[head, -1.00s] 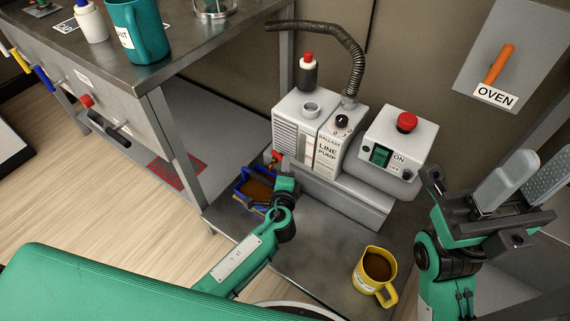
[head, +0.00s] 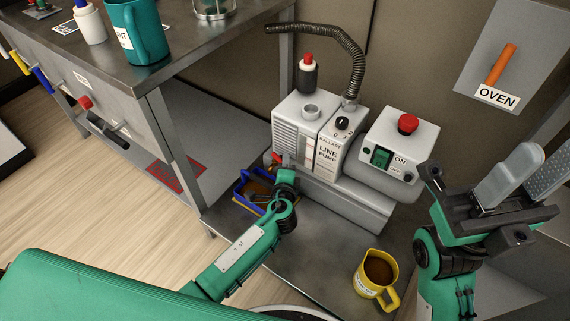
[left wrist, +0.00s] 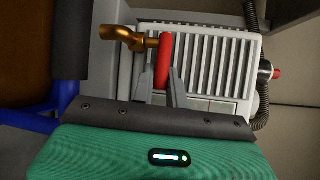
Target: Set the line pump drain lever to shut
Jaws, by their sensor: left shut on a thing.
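The line pump (head: 327,155) is a grey unit on the low shelf. Its red drain lever (left wrist: 165,62) shows in the left wrist view beside a brass spout (left wrist: 124,37), lying roughly at right angles to the short brass stem. In the head view only a bit of the red lever (head: 277,158) shows, at the pump's lower left. My left gripper (left wrist: 163,82) is shut on the lever, with one finger on each side; in the head view it (head: 286,176) partly hides the drain. My right gripper (head: 522,182) is open and empty at the right.
A blue-rimmed tray (head: 240,188) with brown contents sits below the drain. A yellow mug (head: 365,281) of brown liquid stands on the front of the shelf. A switch box (head: 392,150) with a red button adjoins the pump. A bench leg (head: 180,150) stands left.

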